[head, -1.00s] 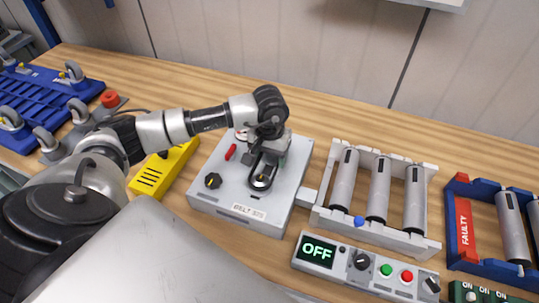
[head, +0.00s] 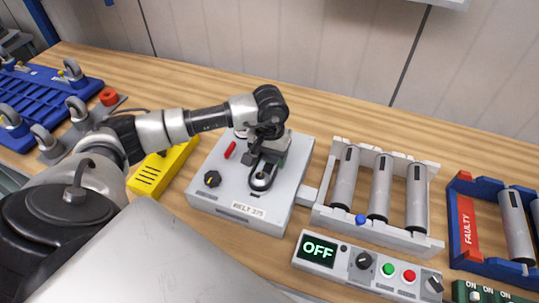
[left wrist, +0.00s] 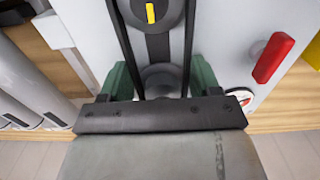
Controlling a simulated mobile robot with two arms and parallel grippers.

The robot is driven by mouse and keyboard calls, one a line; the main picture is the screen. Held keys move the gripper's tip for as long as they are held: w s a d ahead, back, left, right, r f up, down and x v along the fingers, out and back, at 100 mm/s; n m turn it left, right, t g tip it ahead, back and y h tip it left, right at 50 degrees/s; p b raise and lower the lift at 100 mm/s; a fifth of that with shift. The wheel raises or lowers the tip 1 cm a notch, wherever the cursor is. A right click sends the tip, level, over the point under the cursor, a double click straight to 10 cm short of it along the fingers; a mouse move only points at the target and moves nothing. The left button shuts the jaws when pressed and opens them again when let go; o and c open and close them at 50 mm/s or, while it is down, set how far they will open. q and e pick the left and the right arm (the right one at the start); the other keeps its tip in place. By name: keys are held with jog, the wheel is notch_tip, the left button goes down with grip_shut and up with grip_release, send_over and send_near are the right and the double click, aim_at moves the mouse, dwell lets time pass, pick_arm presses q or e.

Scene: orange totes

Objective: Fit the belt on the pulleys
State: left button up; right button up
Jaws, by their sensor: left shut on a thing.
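The grey belt unit (head: 225,194) stands in the middle of the bench in the head view. A black belt (head: 264,166) runs from my left gripper (head: 270,143) toward the near pulley (head: 261,181). In the left wrist view the belt (left wrist: 190,45) shows as two dark strands, passing either side of the yellow-marked pulley (left wrist: 150,12). A second grey pulley (left wrist: 160,80) lies between the strands, close to the dark fingertip bar (left wrist: 160,115). My left gripper is shut on the belt. The fingers hide the belt's far end, so its seating there cannot be told. My right gripper is not in view.
A red handle (head: 230,149) and a black knob (head: 212,179) are on the unit's top. A roller rack (head: 324,215) stands to the right, with a control box reading OFF (head: 317,248) in front. A yellow box (head: 150,177) is at the left.

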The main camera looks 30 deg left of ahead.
pick_arm(q)
jog(key=shift+f, duration=0.1)
jog(key=o, duration=1)
jog(key=shift+r, duration=0.2)
notch_tip(320, 180, up, 7)
jog(key=p, duration=0.2)
jog(key=shift+f+p, duration=0.2)
jog(key=shift+p, duration=0.15)
dwell(1.0)
jog(key=shift+s+f, duration=0.1)
dwell(0.4)
